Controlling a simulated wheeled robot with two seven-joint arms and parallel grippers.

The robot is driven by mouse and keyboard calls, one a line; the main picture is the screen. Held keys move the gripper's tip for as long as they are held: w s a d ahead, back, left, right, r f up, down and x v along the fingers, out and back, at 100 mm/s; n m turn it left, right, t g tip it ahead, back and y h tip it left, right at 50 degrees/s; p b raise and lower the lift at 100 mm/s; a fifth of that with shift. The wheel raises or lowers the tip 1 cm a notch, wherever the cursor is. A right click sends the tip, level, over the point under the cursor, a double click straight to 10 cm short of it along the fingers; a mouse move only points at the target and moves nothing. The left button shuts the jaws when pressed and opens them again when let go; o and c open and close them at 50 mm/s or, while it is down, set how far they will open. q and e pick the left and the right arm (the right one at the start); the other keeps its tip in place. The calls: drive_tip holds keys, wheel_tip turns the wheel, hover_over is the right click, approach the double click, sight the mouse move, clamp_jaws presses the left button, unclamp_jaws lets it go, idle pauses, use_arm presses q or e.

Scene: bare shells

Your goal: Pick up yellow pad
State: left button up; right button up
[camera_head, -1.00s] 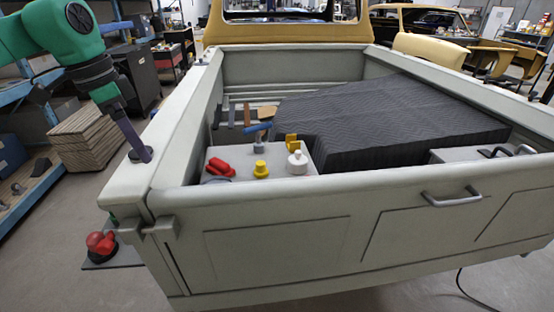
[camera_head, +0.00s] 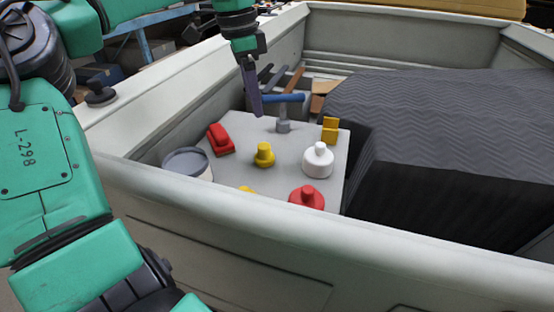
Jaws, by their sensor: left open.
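A yellow knobbed piece (camera_head: 264,155) stands on a grey board (camera_head: 230,130) in the truck bed corner. A yellow upright block (camera_head: 330,130) stands at the board's far right, and another yellow piece (camera_head: 247,188) is mostly hidden behind the near bed wall. I cannot tell which of these is the yellow pad. My left gripper (camera_head: 257,112) points down above the far part of the board, with dark purple fingers seen nearly edge-on. It is open and empty, apart from the yellow pieces and close to the hammer's blue part. My right gripper is not in view.
On the board are a red block (camera_head: 220,139), a white bottle (camera_head: 318,160), a red knobbed piece (camera_head: 307,197), a grey can (camera_head: 188,163) and a blue-topped hammer (camera_head: 283,122). A black ridged cover (camera_head: 440,120) fills the bed's right. The bed wall (camera_head: 240,220) rises in front.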

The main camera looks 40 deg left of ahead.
sight(264, 145)
use_arm(q)
drive_tip(key=f, duration=0.4)
drive_tip(key=w+f+p, duration=0.1)
drive_tip(key=f, duration=0.4)
drive_tip(key=d+f+p, duration=0.1)
drive_tip(key=f, duration=0.4)
drive_tip(key=shift+w+d, duration=0.1)
drive_tip(key=shift+w, duration=0.1)
drive_tip(key=shift+r, duration=0.1)
drive_tip(key=c, duration=1.3)
